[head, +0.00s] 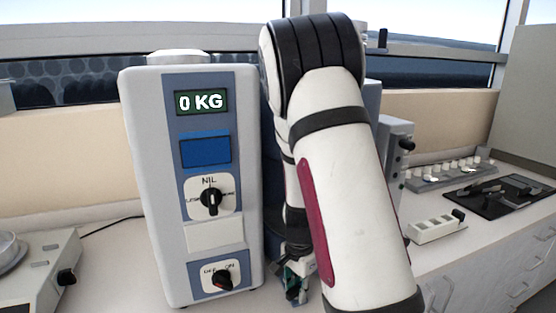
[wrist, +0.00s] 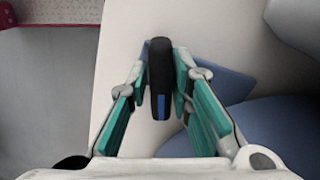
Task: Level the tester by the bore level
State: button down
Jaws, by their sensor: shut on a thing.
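The tester (head: 148,200), a tall grey-white unit with blue panels, stands on the bench left of my arm. Its display (head: 201,103) reads 0 KG. Its upper dial (head: 211,201) is at NIL, and a dark switch (head: 222,279) marked OFF and ON sits below. My gripper (head: 297,280) is low at the tester's right side, mostly behind my forearm. In the wrist view, my gripper (wrist: 162,62) is shut on a black knob (wrist: 158,85) with a blue mark, beside blue surfaces (wrist: 235,125). What the knob belongs to is hidden. I cannot make out the bore level.
A balance-like device (head: 38,268) stands at the left edge. Right of my arm are a small white block with a black knob (head: 437,229), a dark mat with tools (head: 495,195) and a tray of small parts (head: 450,175). Windows and a low wall close the back.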

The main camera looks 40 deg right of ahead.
jog(key=shift+a+m+p, duration=0.15)
jog(key=shift+m+p, duration=0.3)
jog(key=shift+m, duration=0.95)
jog(key=c, duration=1.5)
grip_release()
jog(key=shift+m, duration=0.3)
jog(key=shift+o, duration=0.2)
jog(key=shift+r+p, duration=2.95)
jog(key=shift+r, duration=1.05)
jog(key=shift+o, duration=0.6)
jog(key=o, duration=0.5)
jog(key=shift+c, duration=0.2)
